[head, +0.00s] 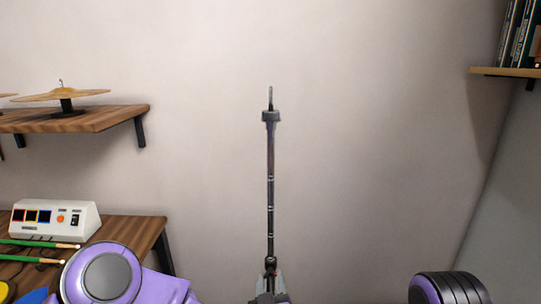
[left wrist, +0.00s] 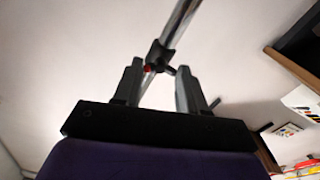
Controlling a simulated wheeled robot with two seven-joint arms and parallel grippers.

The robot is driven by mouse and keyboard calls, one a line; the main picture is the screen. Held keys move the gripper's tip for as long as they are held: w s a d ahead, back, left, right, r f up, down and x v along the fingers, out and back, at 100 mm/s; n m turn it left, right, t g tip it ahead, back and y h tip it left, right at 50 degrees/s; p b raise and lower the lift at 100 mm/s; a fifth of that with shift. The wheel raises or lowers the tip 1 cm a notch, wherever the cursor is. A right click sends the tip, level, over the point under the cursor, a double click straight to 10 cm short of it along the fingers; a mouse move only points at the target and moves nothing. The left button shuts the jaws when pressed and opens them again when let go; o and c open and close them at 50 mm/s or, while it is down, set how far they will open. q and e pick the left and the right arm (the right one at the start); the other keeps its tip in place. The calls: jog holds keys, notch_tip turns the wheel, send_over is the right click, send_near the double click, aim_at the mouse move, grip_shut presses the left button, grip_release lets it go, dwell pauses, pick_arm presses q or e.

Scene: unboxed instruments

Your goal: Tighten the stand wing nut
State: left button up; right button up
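The slim metal stand (head: 270,205) rises upright in front of the wall, with a collar and thin rod at its top. In the left wrist view its pole (left wrist: 180,22) runs diagonally and carries a dark clamp (left wrist: 158,54) with a small red spot and a short dark lever-like piece, which may be the wing nut (left wrist: 170,70). My left gripper (head: 269,284) is at the low visible part of the stand. Its two fingers (left wrist: 160,76) are apart, one on each side of the clamp's near end; contact is unclear. My right gripper is out of view.
A wooden shelf (head: 120,116) with a cymbal (head: 62,95) is at the left. Below it a wooden table (head: 140,226) holds a white device (head: 58,217) and green sticks (head: 40,244). A bookshelf (head: 505,72) is at upper right. The wall around the stand is clear.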

pick_arm(q)
jog(key=shift+c, duration=0.8)
jog(key=shift+r+p, duration=0.2)
jog(key=shift+p, duration=0.15)
jog(key=o, duration=1.1)
jog(key=shift+f+m, duration=0.25)
jog(key=shift+m, duration=0.15)
jog(key=shift+s+p, duration=0.85)
jog(key=shift+s, duration=2.2)
